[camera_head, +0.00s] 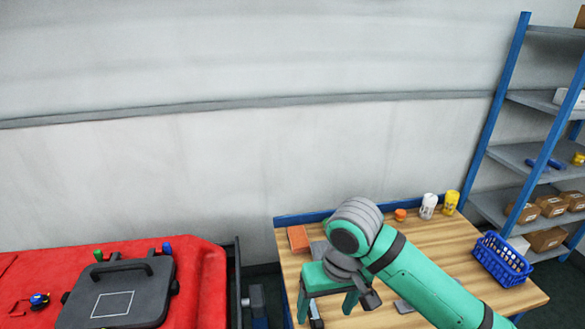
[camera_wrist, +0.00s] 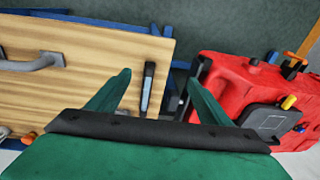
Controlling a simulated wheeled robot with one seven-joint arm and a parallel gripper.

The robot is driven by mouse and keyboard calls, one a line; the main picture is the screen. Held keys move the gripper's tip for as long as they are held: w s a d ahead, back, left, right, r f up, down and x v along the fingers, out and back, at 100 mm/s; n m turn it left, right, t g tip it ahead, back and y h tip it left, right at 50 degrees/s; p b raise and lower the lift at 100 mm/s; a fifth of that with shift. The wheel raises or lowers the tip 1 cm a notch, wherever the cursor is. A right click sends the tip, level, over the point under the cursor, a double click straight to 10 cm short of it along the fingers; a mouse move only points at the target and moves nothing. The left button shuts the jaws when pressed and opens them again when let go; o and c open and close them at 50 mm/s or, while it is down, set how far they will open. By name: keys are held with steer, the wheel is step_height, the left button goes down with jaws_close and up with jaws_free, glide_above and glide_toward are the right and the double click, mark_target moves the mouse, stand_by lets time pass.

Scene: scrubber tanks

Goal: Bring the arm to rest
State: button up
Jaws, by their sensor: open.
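My gripper (camera_wrist: 158,88) shows in the wrist view as two green fingers spread well apart, with nothing between them. In the head view my green and grey arm reaches in from the lower right, over the wooden table (camera_head: 440,252). My gripper there (camera_head: 333,310) points down near the table's left part, and its fingertips are partly hidden. In the wrist view it is above the gap between the wooden table (camera_wrist: 100,70) and the red scrubber tank (camera_wrist: 235,85). A dark, slim tool (camera_wrist: 148,88) lies near the table's edge.
The red tank (camera_head: 210,280) with its dark lid (camera_head: 120,290) stands left of the table. A blue basket (camera_head: 502,260), a white bottle (camera_head: 428,206) and a yellow bottle (camera_head: 450,202) stand on the table. A blue-framed shelf (camera_head: 515,155) rises at right. The wall behind is bare.

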steer(key=w+a+r+m+t+y, duration=0.1)
steer(key=w+a+t+y, duration=0.25)
steer(key=a, duration=0.45)
steer(key=w+a+r+m+t+y, duration=0.15)
steer(key=a+t+y, duration=0.25)
steer(key=a, duration=0.5)
steer(key=w+a+m+t+y, duration=0.2)
steer(key=w+a+t+y, duration=0.2)
steer(key=a, duration=0.4)
steer(key=s+d+f+m+t+h, duration=0.25)
steer(key=s+d+f+h, duration=0.25)
steer(key=s+f, duration=0.35)
steer(key=s+d+f+m+t+h, duration=0.2)
steer(key=s+d+f+m+h, duration=0.15)
steer(key=s+f+h, duration=0.5)
steer(key=s+d+f+n, duration=0.1)
steer(key=s+d+n, duration=0.1)
steer(key=s, duration=0.5)
steer(key=s+d+f+n+g, duration=0.1)
steer(key=s+d+n, duration=0.2)
steer(key=s, duration=0.4)
steer(key=s+d+f+n, duration=0.1)
steer(key=s+d+n, duration=0.2)
steer(key=s, duration=0.4)
steer(key=shift+d+y, duration=0.4)
steer(key=shift+d, duration=0.35)
steer(key=shift+f, duration=0.1)
